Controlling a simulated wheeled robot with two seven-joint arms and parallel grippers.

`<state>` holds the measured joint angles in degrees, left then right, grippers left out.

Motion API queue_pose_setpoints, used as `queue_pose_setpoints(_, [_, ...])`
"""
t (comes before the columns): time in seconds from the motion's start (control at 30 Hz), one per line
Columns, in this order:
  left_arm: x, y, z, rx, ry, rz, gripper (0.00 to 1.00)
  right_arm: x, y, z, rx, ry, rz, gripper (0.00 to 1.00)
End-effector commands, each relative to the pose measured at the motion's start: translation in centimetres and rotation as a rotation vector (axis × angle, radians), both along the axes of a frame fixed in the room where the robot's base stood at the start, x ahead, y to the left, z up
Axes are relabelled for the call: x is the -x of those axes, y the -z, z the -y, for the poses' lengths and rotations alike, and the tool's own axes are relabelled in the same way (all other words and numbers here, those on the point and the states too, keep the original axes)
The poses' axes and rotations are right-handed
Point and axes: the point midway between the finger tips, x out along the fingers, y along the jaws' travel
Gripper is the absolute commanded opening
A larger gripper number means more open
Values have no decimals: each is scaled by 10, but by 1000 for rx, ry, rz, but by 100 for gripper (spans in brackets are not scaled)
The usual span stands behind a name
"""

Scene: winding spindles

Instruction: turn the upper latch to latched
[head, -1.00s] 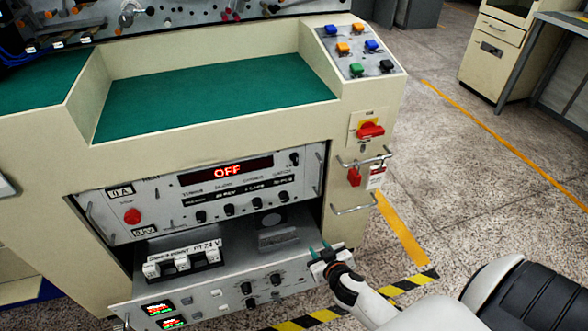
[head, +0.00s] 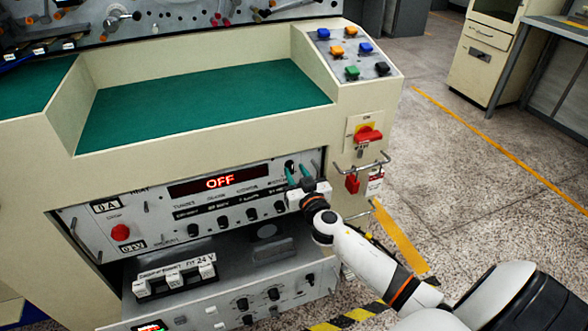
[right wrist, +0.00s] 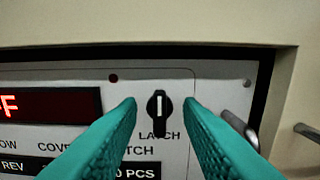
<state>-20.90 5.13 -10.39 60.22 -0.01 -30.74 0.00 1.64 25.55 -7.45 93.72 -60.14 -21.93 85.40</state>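The upper latch is a black knob with a white pointer line (right wrist: 159,108), above the word LATCH on the upper panel. Its pointer stands about upright in the right wrist view. My right gripper (right wrist: 160,103) is open, with a teal finger on each side of the knob in that view; I cannot tell whether they touch it. In the head view the right gripper (head: 298,172) is in front of the panel's upper right corner, and the knob (head: 289,164) shows partly beside the fingers. My left gripper is not in view.
The upper panel has a red OFF display (head: 219,182) and a red button (head: 120,232). Below it a grey drawer unit (head: 215,258) sticks out. To the right are a red rotary switch (head: 368,135), a metal handle bar (head: 372,162) and a red lock.

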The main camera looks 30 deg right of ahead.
Motion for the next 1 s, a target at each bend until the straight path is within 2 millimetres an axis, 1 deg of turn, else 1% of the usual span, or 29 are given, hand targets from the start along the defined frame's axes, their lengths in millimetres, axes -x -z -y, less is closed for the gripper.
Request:
queue_pose_setpoints(0.03, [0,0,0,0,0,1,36,-7,-1,1,1,0,1,33])
queue_pose_setpoints(0.1, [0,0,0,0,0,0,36,-12,0,3,1,-1,0,33])
queue_pose_setpoints(0.2, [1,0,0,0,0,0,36,-17,0,4,1,0,-1,33])
queue_pose_setpoints(0.47, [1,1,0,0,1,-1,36,-18,0,4,1,-1,-1,33])
queue_pose_setpoints(0.5, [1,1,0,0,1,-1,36,-18,0,4,1,-1,-1,31])
queue_pose_setpoints(0.7, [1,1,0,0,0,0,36,-18,0,4,1,-1,-1,0])
queue_pose_setpoints(1.0, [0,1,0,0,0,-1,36,-18,1,4,19,-1,-6,0])
